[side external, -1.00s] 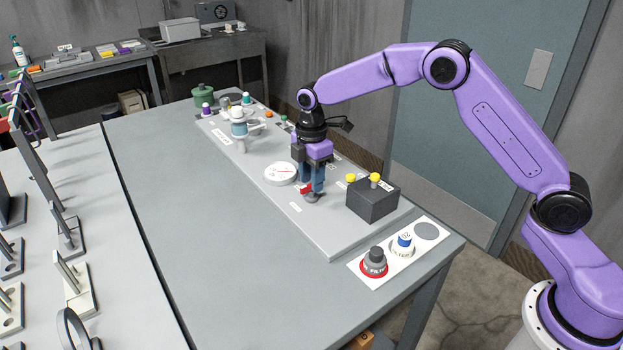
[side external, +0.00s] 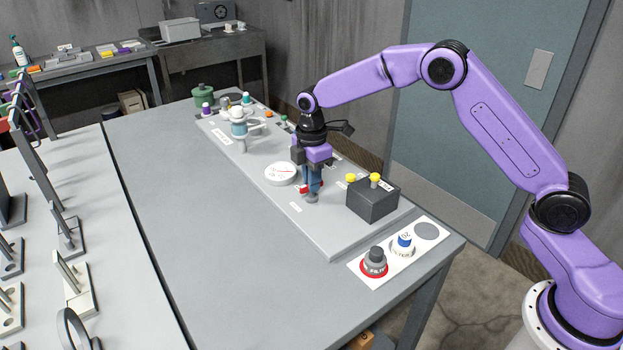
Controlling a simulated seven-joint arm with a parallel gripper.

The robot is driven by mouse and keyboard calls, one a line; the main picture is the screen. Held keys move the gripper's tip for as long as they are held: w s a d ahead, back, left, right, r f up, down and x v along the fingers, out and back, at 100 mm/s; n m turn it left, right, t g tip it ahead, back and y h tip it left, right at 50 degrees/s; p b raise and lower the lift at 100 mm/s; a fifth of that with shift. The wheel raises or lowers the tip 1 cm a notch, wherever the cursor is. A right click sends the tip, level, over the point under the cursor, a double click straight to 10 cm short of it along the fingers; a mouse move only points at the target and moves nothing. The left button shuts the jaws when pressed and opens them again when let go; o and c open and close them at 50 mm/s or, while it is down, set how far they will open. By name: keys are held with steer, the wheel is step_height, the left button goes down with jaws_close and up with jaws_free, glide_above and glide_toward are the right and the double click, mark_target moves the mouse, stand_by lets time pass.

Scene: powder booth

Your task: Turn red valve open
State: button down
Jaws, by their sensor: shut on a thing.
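The red valve handle (side external: 303,188) is a small red lever on a grey valve body (side external: 312,197), fixed to the light grey panel on the table. My gripper (side external: 312,186) points straight down over the valve and is shut on the red handle. The blue fingers hide most of the handle, and only its red end shows at their left. How far the valve is turned cannot be read exactly.
A round white gauge (side external: 281,173) sits just left of my gripper. A dark box (side external: 373,200) with yellow knobs stands close at its right. A blue-and-white fitting (side external: 239,128) stands farther back. A white plate (side external: 418,262) with knobs lies at the front right.

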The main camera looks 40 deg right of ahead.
steer(key=m, duration=1.3)
steer(key=shift+r, duration=0.1)
steer(key=shift+m, duration=2.2)
steer(key=c, duration=1.2)
jaws_free()
steer(key=shift+o, duration=0.2)
step_height(320, 180, up, 17)
steer(key=shift+r, duration=0.2)
